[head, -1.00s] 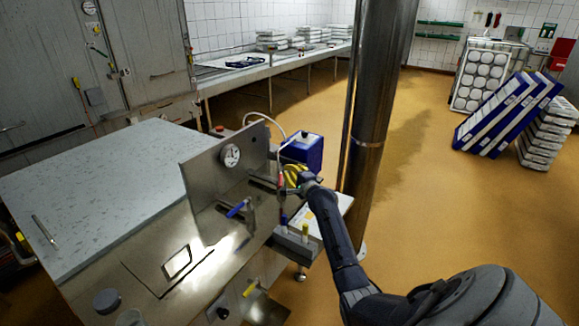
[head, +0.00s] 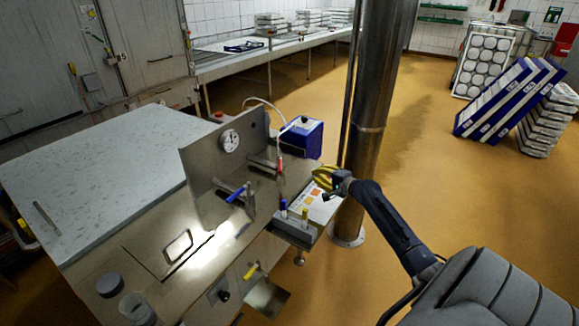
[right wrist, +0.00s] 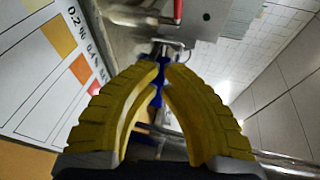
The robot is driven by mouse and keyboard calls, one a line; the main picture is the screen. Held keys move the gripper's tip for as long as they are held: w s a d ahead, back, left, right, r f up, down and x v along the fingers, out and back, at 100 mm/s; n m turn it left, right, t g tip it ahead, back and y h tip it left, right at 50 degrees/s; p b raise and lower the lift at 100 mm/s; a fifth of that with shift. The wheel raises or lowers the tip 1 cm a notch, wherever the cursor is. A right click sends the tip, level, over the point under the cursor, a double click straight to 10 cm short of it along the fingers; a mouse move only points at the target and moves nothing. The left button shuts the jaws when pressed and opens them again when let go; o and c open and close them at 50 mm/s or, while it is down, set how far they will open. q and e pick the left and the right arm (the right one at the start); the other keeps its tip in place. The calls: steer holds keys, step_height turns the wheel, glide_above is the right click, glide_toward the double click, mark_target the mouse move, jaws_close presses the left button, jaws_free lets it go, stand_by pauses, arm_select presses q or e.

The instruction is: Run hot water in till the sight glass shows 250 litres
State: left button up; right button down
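A steel vat has an upright panel with a round dial (head: 229,141); I cannot read its value. A blue-handled lever (head: 237,193) stands before the panel. A red grip (head: 280,166) on a white hose is right of the panel. A yellow-handled valve (head: 251,271) sits low on the vat's front. I cannot make out a sight glass or water level. My right gripper (head: 324,178) has yellow fingers over the chart's far edge, apart from the handles. In the right wrist view its fingertips (right wrist: 162,68) have a narrow, empty gap. My left gripper is out of view.
A chart with coloured squares (head: 325,203) lies beside the vat, close under my right gripper. A blue box (head: 301,140) is behind it. A steel column (head: 370,120) rises close by. A pale lid (head: 95,180) covers the left.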

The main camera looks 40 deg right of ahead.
mark_target(280, 168)
steer(key=r+n, duration=0.1)
steer(key=r+n+t+y, duration=0.1)
steer(key=shift+a+n, duration=0.3)
steer(key=shift+a, duration=0.05)
steer(key=w+a+f, duration=0.2)
steer(key=w+a, duration=0.2)
steer(key=w, duration=0.8)
steer(key=shift+a+f, duration=0.1)
stand_by(0.4)
steer(key=shift+w+a, duration=0.1)
steer(key=shift+a, duration=0.05)
